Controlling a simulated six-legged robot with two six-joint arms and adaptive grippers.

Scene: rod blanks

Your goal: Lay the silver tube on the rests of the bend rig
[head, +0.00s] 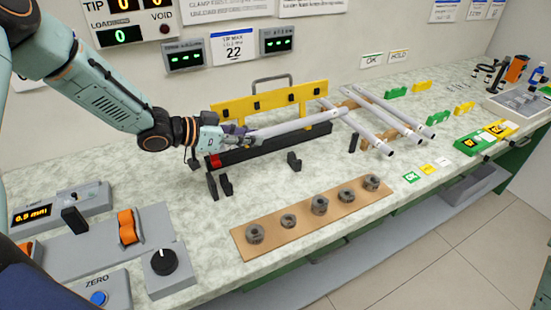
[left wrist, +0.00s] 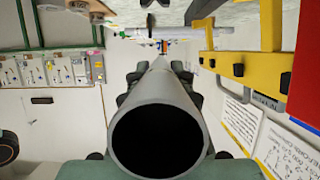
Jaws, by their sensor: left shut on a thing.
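My left gripper (head: 240,138) is shut on one end of a silver tube (head: 295,127). The tube extends to the right, roughly along the bend rig's dark bar (head: 270,148), and appears over it; I cannot tell whether they touch. The bar has a red end and a yellow back frame (head: 235,106) behind it. Small black rests stand in front, including one (head: 294,162) near the middle and a pair (head: 225,186) at the left. In the left wrist view the tube's open end (left wrist: 160,98) faces the camera, with dark fingers on both sides. My right gripper is not in view.
More silver tubes (head: 388,115) lie on a wooden rack (head: 352,103) to the right. A wooden strip (head: 268,240) with several grey round pieces lies in front. Control boxes (head: 165,262) stand at the left. The counter between the rig and strip is mostly clear.

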